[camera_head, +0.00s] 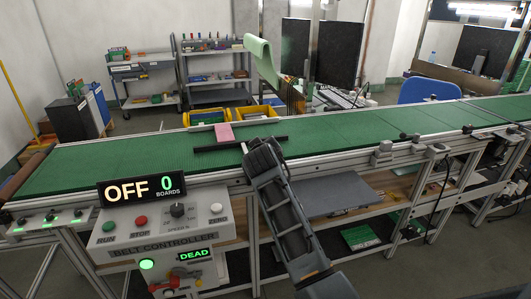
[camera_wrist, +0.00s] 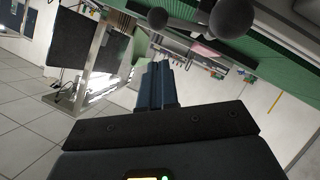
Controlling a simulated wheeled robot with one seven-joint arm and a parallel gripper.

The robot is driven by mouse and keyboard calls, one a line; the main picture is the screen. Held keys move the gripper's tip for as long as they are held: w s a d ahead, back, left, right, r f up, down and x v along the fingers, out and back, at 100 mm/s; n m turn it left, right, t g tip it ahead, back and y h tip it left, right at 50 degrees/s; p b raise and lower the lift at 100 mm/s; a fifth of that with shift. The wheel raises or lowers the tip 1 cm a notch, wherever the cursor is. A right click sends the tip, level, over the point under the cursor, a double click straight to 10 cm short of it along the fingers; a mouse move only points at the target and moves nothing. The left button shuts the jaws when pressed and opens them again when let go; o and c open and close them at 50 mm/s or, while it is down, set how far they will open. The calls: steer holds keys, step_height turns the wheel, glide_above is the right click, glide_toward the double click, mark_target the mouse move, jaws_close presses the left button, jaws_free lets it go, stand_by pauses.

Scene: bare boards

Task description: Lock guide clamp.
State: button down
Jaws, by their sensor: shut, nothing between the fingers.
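My gripper (camera_head: 262,150) is at the conveyor's front edge in the head view, in front of the black guide bar (camera_head: 222,147) lying over the green belt. Its blue-grey fingers (camera_wrist: 157,82) are together and empty in the wrist view. Two dark round knobs, one smaller (camera_wrist: 157,17) and one larger (camera_wrist: 232,18), show beyond the fingertips beside the green belt, apart from the fingers. I cannot tell which knob belongs to the guide clamp, or whether it is locked. My arm hides part of the front rail in the head view.
A pink board (camera_head: 224,132) is at the guide bar. The belt controller (camera_head: 160,228) at front left reads OFF, 0 boards. Grey rail blocks (camera_head: 382,156) stand to the right. Yellow bins (camera_head: 207,118) are behind the belt (camera_head: 360,128), whose right stretch is clear.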

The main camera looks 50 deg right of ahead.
steer(key=b+v, duration=0.1)
steer(key=v, duration=0.8)
steer(key=shift+s+a+r+b, duration=0.15)
steer(key=shift+s+b, duration=0.15)
steer(key=shift+s, duration=0.1)
